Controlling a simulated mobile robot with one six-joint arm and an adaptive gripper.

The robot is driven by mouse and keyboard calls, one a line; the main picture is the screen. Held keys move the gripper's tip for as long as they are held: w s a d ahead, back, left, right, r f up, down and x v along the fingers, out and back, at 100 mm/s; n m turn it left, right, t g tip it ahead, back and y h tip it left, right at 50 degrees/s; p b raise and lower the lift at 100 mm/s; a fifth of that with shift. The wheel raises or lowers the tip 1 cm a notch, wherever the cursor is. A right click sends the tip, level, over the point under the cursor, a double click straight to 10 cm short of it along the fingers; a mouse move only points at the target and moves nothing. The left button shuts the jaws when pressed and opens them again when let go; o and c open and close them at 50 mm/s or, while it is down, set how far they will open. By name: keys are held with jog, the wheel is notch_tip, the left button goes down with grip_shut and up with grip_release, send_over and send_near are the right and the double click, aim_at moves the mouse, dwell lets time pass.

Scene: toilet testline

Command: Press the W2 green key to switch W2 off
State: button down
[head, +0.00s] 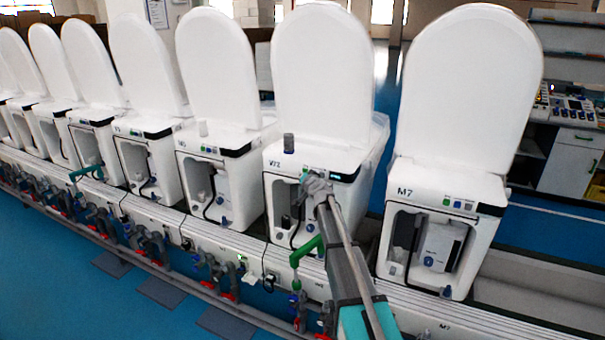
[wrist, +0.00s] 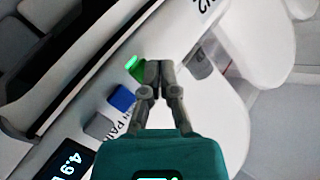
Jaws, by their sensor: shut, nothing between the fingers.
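The W2 unit (head: 276,163) is a white toilet with its lid raised, right of the middle in the head view. My gripper (head: 312,182) is at its front control strip and hides part of the keys there. In the wrist view the green key (wrist: 134,64) shows a bright green edge, and its right side is partly behind the fingertips. My gripper (wrist: 158,70) is shut and empty, its tips right at the key. I cannot tell whether they touch it. A blue key (wrist: 122,98) and a grey key (wrist: 99,126) lie along the same strip.
A dark display (wrist: 72,165) reading 4.9 is at the lower left of the wrist view. The M7 unit (head: 440,195) stands to the right, and several similar units stand in a row to the left. A green pipe (head: 304,252) is below my arm.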

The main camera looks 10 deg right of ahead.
jog(key=shift+w+d, duration=0.4)
jog(key=shift+w, duration=0.05)
dwell(1.0)
jog(key=shift+s, duration=0.1)
jog(key=shift+s+a, duration=0.4)
jog(key=shift+s, duration=0.1)
dwell(0.4)
jog(key=shift+s+a, duration=0.9)
jog(key=shift+s, duration=0.3)
jog(key=shift+s+a, duration=0.85)
jog(key=shift+s, duration=0.35)
